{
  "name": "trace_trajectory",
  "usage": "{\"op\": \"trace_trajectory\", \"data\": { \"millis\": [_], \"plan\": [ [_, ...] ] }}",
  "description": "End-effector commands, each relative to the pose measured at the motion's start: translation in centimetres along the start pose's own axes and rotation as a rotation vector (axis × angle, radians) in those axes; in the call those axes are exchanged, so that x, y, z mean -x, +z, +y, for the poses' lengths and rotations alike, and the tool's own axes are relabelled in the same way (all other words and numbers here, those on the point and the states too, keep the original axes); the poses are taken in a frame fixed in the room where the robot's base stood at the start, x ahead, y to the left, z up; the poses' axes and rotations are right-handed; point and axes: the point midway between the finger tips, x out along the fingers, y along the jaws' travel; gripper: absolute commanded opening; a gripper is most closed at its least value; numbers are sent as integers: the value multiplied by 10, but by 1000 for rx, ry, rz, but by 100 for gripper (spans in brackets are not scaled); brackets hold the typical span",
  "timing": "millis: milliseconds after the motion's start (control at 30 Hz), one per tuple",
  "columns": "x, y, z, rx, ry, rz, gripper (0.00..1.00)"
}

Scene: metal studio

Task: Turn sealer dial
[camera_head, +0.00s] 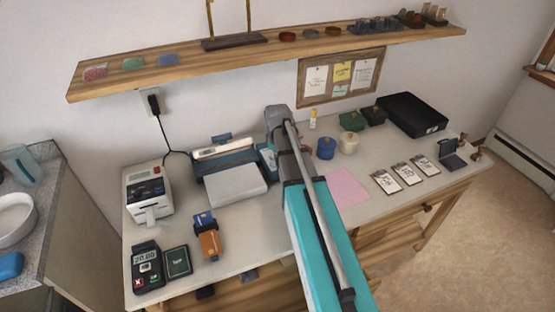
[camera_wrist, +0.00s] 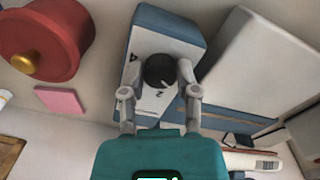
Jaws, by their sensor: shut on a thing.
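The sealer (camera_head: 224,150) is a low white and blue machine at the back of the table in the head view. Its white and blue control end (camera_wrist: 149,38) fills the upper middle of the wrist view. The round black dial (camera_wrist: 160,70) has a pale pointer mark and sits on a white face with dark markings. My gripper (camera_wrist: 157,82) is shut on the dial, with one grey finger on each side. In the head view my arm largely hides the gripper and the dial.
A red pot (camera_wrist: 45,35) with a gold knob stands close by in the wrist view. A white box (camera_head: 236,187) lies in front of the sealer, and a label printer (camera_head: 147,190) stands to its left. A pink sheet (camera_head: 347,188) lies right of my arm. A wooden shelf (camera_head: 270,54) runs above.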

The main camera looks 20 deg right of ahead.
Motion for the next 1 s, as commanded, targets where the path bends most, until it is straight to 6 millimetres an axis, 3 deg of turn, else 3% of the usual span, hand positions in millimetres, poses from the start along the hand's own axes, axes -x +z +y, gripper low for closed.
{"op": "trace_trajectory", "data": {
  "millis": [500,1000],
  "plan": [
    [0,0,2,437,0,-1,0],
    [0,-1,2,566,0,-1,0]
  ]
}}
